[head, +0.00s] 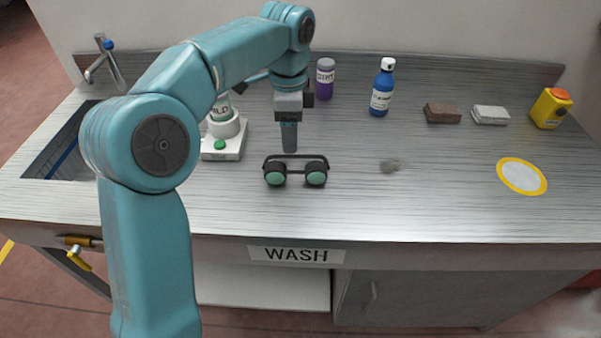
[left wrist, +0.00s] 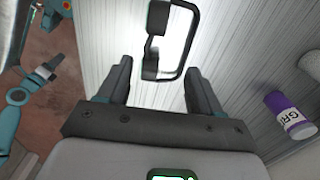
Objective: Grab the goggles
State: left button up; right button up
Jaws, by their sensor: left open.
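The goggles (head: 296,171), with a dark frame and strap and green round lenses, lie on the steel counter (head: 440,205) near its front middle. My left gripper (head: 289,150) points down just behind and above them in the head view. In the left wrist view the goggles (left wrist: 168,42) show beyond the fingertips, roughly between them, and the open left gripper (left wrist: 158,80) has nothing between its fingers. The goggles look apart from the fingers. My right gripper is not recognisable in either view.
A white device with a green button (head: 220,146) stands left of the gripper. A purple bottle (head: 325,80) and a blue bottle (head: 381,88) stand behind. Two blocks, a yellow container (head: 551,108) and a yellow-rimmed disc (head: 521,176) are at right. A sink (head: 62,150) is at left.

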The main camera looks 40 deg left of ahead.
aim_at(288, 170)
pick_arm(q)
jog(key=f, duration=0.1)
jog(key=s+f, duration=0.1)
jog(key=f, duration=0.1)
jog(key=shift+s+f+b, duration=0.2)
jog(key=shift+s+b, duration=0.15)
jog(key=shift+s, duration=0.05)
notch_tip(288, 170, down, 7)
jog(key=shift+w+f+b, duration=0.1)
jog(key=shift+w+b, duration=0.05)
jog(key=shift+b, duration=0.3)
jog(key=shift+w+f, duration=0.2)
jog(key=shift+f, duration=0.05)
jog(key=shift+s+r, duration=0.2)
jog(key=shift+s, duration=0.1)
jog(key=shift+d, duration=0.1)
jog(key=c, duration=1.1)
jog(key=shift+o, duration=0.2)
jog(key=shift+w, duration=0.1)
